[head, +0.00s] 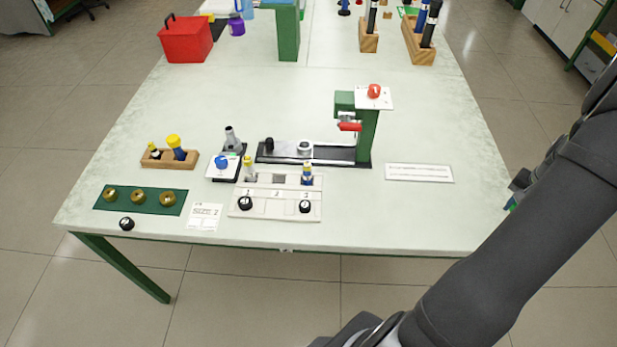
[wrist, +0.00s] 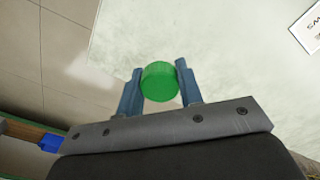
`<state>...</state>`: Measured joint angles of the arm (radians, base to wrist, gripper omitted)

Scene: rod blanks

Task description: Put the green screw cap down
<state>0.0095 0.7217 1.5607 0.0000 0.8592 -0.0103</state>
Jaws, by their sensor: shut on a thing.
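The green screw cap (wrist: 159,84) is a round, bright green disc between the two blue-grey fingers of my gripper (wrist: 157,76) in the wrist view. My gripper is shut on it, with a finger on each side. In the head view my gripper (head: 512,197) is at the right edge of the table, mostly hidden behind my arm. Only a small bit of green shows there. In the wrist view the table top (wrist: 230,45) and the floor lie beyond the cap; its height above them is hard to tell.
A white label plate (head: 419,173) lies on the table left of my gripper. A green stand (head: 367,135) on a dark base, a white numbered fixture (head: 275,204) and a green mat with brass rings (head: 126,208) stand further left. The table's right part is mostly clear.

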